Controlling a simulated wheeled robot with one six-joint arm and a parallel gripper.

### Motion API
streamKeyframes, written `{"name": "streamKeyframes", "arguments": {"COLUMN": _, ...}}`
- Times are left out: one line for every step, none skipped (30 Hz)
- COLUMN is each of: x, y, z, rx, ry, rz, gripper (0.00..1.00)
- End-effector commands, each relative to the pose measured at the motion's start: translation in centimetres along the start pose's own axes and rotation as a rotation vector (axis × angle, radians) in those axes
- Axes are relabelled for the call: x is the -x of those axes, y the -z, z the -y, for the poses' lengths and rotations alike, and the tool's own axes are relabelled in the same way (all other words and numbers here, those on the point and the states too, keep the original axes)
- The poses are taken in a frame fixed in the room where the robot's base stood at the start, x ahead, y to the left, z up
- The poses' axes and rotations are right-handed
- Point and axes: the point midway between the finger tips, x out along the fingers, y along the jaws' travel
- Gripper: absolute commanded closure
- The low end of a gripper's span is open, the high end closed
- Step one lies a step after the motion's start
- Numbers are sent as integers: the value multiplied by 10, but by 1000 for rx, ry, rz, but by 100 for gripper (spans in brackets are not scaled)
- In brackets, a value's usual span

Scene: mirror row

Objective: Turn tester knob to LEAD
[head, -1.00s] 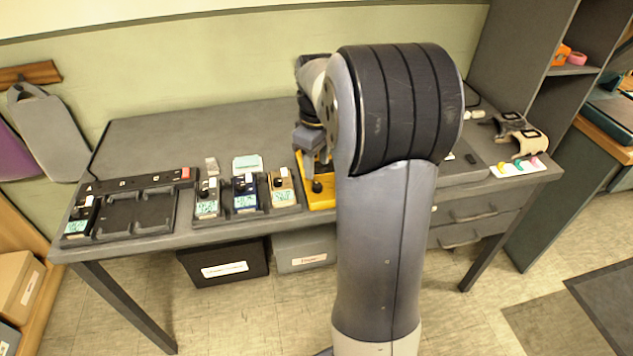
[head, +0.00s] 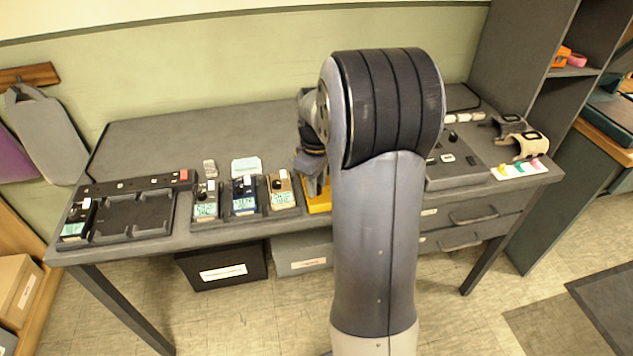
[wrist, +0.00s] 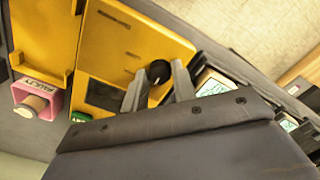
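The yellow tester (wrist: 130,45) lies on the bench, and a corner of it (head: 318,206) shows in the head view under my gripper (head: 316,186). Its black round knob (wrist: 157,72) shows in the wrist view. The two fingers of my gripper (wrist: 160,72) stand on either side of the knob, apart, with a gap visible on the right side. I cannot tell whether the left finger touches it. My wrist hides part of the tester's face, and no LEAD marking is readable. In the head view the knob is hidden.
Several small meters, including a blue one (head: 243,196) and a tan one (head: 281,192), stand left of the tester. A black tray (head: 135,215) lies further left. A dark grey panel (head: 455,163) lies to the right. A pink holder (wrist: 38,100) labelled FAULTY sits beside the tester.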

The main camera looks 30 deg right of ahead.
Motion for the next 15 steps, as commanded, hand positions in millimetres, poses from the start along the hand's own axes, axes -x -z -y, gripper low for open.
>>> {"name": "streamKeyframes", "arguments": {"x": 0, "y": 0, "z": 0, "rx": 0, "ry": 0, "rz": 0, "gripper": 78}}
{"name": "streamKeyframes", "arguments": {"x": 0, "y": 0, "z": 0, "rx": 0, "ry": 0, "rz": 0, "gripper": 81}}
{"name": "streamKeyframes", "arguments": {"x": 0, "y": 0, "z": 0, "rx": 0, "ry": 0, "rz": 0, "gripper": 84}}
{"name": "streamKeyframes", "arguments": {"x": 0, "y": 0, "z": 0, "rx": 0, "ry": 0, "rz": 0, "gripper": 86}}
{"name": "streamKeyframes", "arguments": {"x": 0, "y": 0, "z": 0, "rx": 0, "ry": 0, "rz": 0, "gripper": 89}}
{"name": "streamKeyframes", "arguments": {"x": 0, "y": 0, "z": 0, "rx": 0, "ry": 0, "rz": 0, "gripper": 92}}
{"name": "streamKeyframes", "arguments": {"x": 0, "y": 0, "z": 0, "rx": 0, "ry": 0, "rz": 0, "gripper": 94}}
{"name": "streamKeyframes", "arguments": {"x": 0, "y": 0, "z": 0, "rx": 0, "ry": 0, "rz": 0, "gripper": 97}}
{"name": "streamKeyframes", "arguments": {"x": 0, "y": 0, "z": 0, "rx": 0, "ry": 0, "rz": 0, "gripper": 100}}
{"name": "streamKeyframes", "arguments": {"x": 0, "y": 0, "z": 0, "rx": 0, "ry": 0, "rz": 0, "gripper": 100}}
{"name": "streamKeyframes", "arguments": {"x": 0, "y": 0, "z": 0, "rx": -1, "ry": 0, "rz": 0, "gripper": 100}}
{"name": "streamKeyframes", "arguments": {"x": 0, "y": 0, "z": 0, "rx": -2, "ry": 0, "rz": 0, "gripper": 100}}
{"name": "streamKeyframes", "arguments": {"x": 0, "y": 0, "z": 0, "rx": -4, "ry": 0, "rz": 0, "gripper": 100}}
{"name": "streamKeyframes", "arguments": {"x": 0, "y": 0, "z": 0, "rx": -8, "ry": 0, "rz": 0, "gripper": 100}}
{"name": "streamKeyframes", "arguments": {"x": 1, "y": 0, "z": 0, "rx": -13, "ry": 0, "rz": 0, "gripper": 100}}
